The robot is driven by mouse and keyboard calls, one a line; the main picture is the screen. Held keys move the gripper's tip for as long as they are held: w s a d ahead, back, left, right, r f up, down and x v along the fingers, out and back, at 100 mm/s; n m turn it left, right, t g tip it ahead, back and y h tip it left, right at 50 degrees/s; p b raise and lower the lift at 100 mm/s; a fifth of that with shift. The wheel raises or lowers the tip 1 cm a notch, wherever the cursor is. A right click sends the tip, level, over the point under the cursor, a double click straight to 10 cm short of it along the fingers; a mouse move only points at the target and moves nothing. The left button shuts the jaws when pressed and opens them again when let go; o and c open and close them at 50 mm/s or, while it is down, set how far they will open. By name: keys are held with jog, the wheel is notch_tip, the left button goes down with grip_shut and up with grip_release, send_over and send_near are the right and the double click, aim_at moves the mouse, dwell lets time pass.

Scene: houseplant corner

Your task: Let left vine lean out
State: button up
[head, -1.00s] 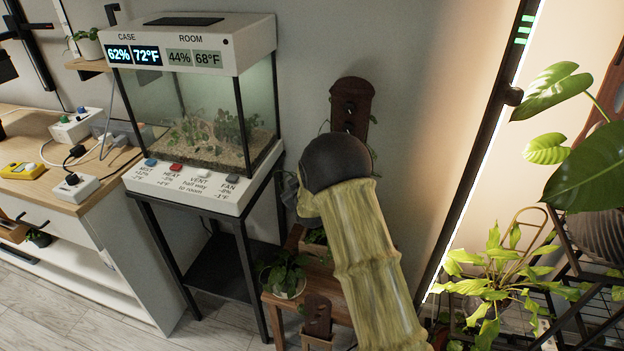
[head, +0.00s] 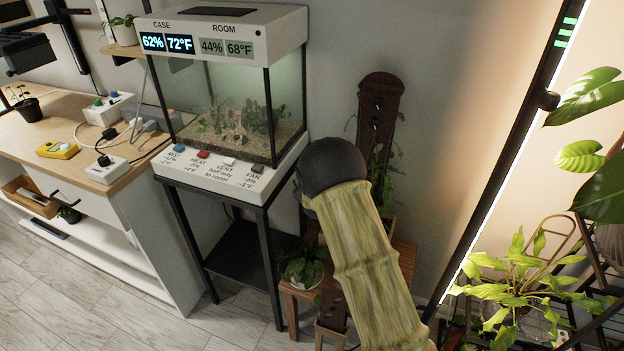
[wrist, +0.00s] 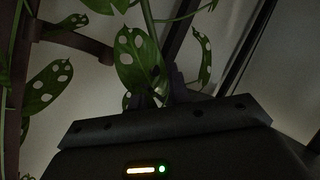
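Thin green vine stems with small leaves (head: 384,165) hang around a tall dark wooden post (head: 381,105) behind my arm in the head view. In the wrist view a vine with hole-pierced leaves (wrist: 138,58) crosses close in front of my gripper (wrist: 163,92). One leaf partly covers the dark fingertips, so their opening and any hold on a stem cannot be made out. Another holed leaf (wrist: 47,88) hangs at the left beside a brown curved support (wrist: 75,37). I cannot tell which stem is the left vine. My arm hides the gripper in the head view.
A glass terrarium (head: 235,110) on a black stand is left of my arm. A wooden plant stand (head: 296,296) with a potted plant (head: 302,268) is below. A black frame with a light strip (head: 515,140) and leafy plants (head: 515,290) are at right. Floor is open at lower left.

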jog(key=a+p+v, duration=0.1)
jog(key=v, duration=1.6)
jog(key=shift+d, duration=0.5)
jog(key=shift+s+a, duration=0.1)
jog(key=shift+s, duration=0.15)
